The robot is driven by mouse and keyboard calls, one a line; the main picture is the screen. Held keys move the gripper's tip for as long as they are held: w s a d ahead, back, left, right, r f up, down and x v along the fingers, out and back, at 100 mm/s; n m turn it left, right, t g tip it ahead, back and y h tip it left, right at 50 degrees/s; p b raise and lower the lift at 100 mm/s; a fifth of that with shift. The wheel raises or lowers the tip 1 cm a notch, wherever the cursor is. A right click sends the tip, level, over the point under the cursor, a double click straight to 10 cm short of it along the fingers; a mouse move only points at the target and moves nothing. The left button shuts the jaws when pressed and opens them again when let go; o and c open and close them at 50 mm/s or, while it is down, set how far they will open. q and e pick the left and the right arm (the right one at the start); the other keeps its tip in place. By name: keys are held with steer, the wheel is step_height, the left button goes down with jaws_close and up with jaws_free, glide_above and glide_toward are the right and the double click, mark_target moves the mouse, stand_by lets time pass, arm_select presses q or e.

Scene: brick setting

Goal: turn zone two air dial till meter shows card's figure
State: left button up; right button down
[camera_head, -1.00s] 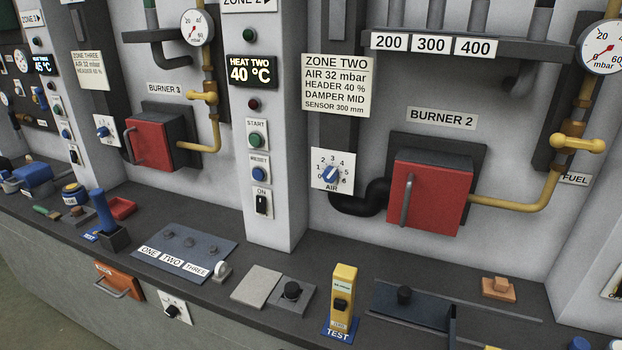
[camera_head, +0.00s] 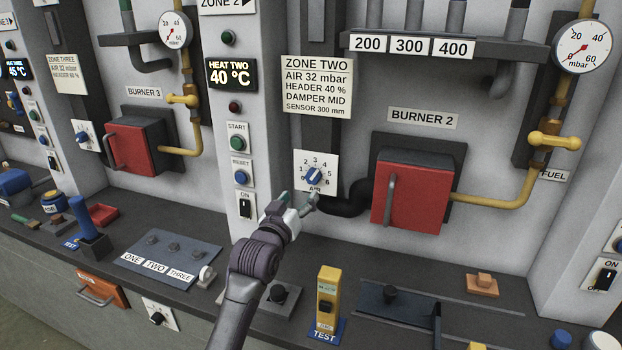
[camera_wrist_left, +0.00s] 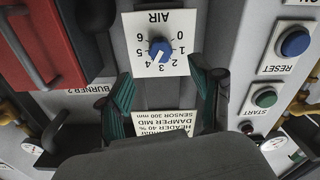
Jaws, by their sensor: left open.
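The zone two air dial (camera_head: 314,175) is a blue knob on a white plate numbered 0 to 6. In the left wrist view the dial (camera_wrist_left: 160,50) appears upside down, its white mark seeming to point between 3 and 4. The zone two card (camera_head: 317,86) reads AIR 32 mbar. A round mbar gauge (camera_head: 583,47) with a red needle is at upper right; its exact reading is unclear. A yellow test meter (camera_head: 327,298) stands on the counter, its display too small to read. My left gripper (camera_head: 299,201) is open and empty, just below and left of the dial, apart from it.
The red burner 2 box (camera_head: 405,190) and a black bent pipe (camera_head: 349,203) are right of the dial. The START and RESET button column (camera_head: 239,160) is on its left. A labelled panel (camera_head: 170,257) and a black knob (camera_head: 277,294) are on the counter below.

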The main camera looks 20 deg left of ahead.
mark_target(312, 181)
arm_select(q)
steer(key=w, duration=0.4)
steer(key=w+p, duration=0.1)
steer(key=w, duration=0.4)
steer(key=shift+w+d+f, duration=0.1)
steer(key=shift+w+d, duration=0.1)
steer(key=shift+w, duration=0.05)
steer(key=c, duration=1.1)
steer(key=shift+n+p, duration=0.45)
steer(key=shift+n, duration=0.25)
steer(key=shift+c, duration=0.2)
steer(key=o, duration=1.1)
steer(key=shift+o, duration=0.2)
